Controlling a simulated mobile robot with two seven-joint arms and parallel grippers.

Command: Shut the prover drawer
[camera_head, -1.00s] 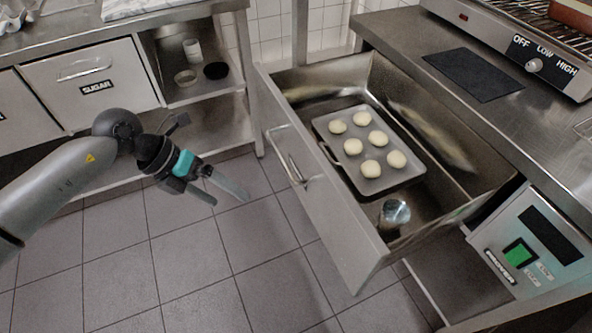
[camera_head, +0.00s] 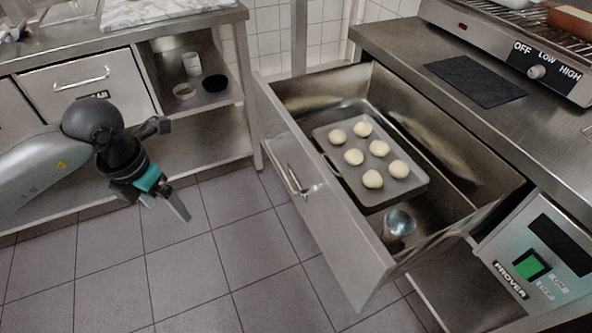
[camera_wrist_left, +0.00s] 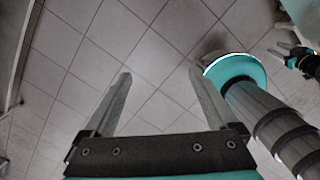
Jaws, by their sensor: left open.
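The prover drawer (camera_head: 330,205) stands pulled far out of the steel counter in the head view, its front facing left. Its bar handle (camera_head: 295,182) is on that front. Inside lie a tray (camera_head: 385,190) with several pale dough balls (camera_head: 372,179) and a metal cup (camera_head: 399,222). My left gripper (camera_head: 182,212) is open and empty, left of the drawer front and apart from it. In the left wrist view its two fingers (camera_wrist_left: 159,75) are spread over floor tiles. A second gripper, apparently my right (camera_wrist_left: 283,50), shows small at the right edge; its jaw state is unclear.
The prover control panel (camera_head: 535,262) with a green switch is right of the drawer. A steel counter with a dark mat (camera_head: 475,80) is above. A sugar drawer (camera_head: 85,82) and open shelves (camera_head: 203,98) stand at left. Tiled floor (camera_head: 235,250) between is free.

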